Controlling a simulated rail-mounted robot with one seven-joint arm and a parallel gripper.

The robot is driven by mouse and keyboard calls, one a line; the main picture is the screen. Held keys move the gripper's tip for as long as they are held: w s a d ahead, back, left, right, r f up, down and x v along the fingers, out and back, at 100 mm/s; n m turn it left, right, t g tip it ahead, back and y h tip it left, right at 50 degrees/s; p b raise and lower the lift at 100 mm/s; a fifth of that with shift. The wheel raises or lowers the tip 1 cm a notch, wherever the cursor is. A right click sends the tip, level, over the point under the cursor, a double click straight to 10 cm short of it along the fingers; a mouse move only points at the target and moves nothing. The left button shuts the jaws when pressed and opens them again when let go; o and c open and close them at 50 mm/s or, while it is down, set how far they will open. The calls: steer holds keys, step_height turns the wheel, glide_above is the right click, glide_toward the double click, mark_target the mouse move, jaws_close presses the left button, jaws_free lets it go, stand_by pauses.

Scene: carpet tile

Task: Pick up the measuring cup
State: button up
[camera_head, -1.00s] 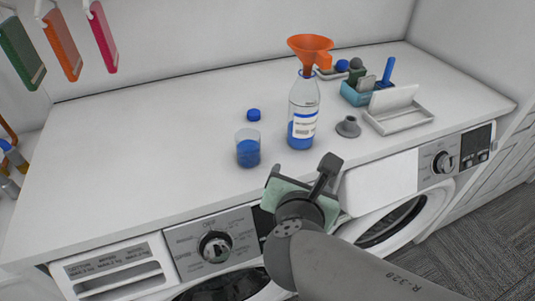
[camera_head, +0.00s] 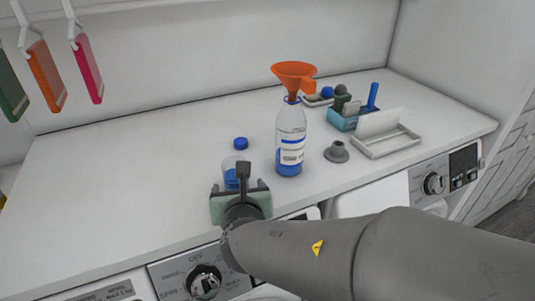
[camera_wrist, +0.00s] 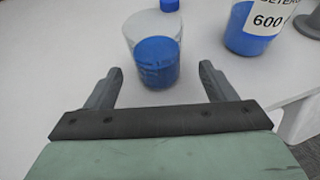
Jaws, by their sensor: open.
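The measuring cup (camera_head: 230,173) is a clear cup with blue liquid, standing upright on the white counter. In the head view my gripper hides part of it. In the wrist view the cup (camera_wrist: 155,58) stands just beyond my fingertips, roughly in line with the gap between them. My gripper (camera_head: 241,190) is at the counter's front edge, in front of the cup. In the wrist view my gripper (camera_wrist: 160,76) is open and empty, with a finger to either side of the gap.
A detergent bottle (camera_head: 290,135) with an orange funnel (camera_head: 295,74) stands right of the cup. A blue cap (camera_head: 241,143) lies behind the cup. A grey stopper-like piece (camera_head: 337,152), a white tray (camera_head: 386,145) and a teal caddy (camera_head: 343,122) are farther right. The counter's left is clear.

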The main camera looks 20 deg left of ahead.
mark_target(236, 184)
steer(key=x, duration=0.5)
steer(key=shift+a+p, duration=0.15)
steer(key=shift+p, duration=0.2)
steer(key=shift+s, duration=0.1)
steer(key=c, duration=1.1)
steer(key=shift+r, duration=0.2)
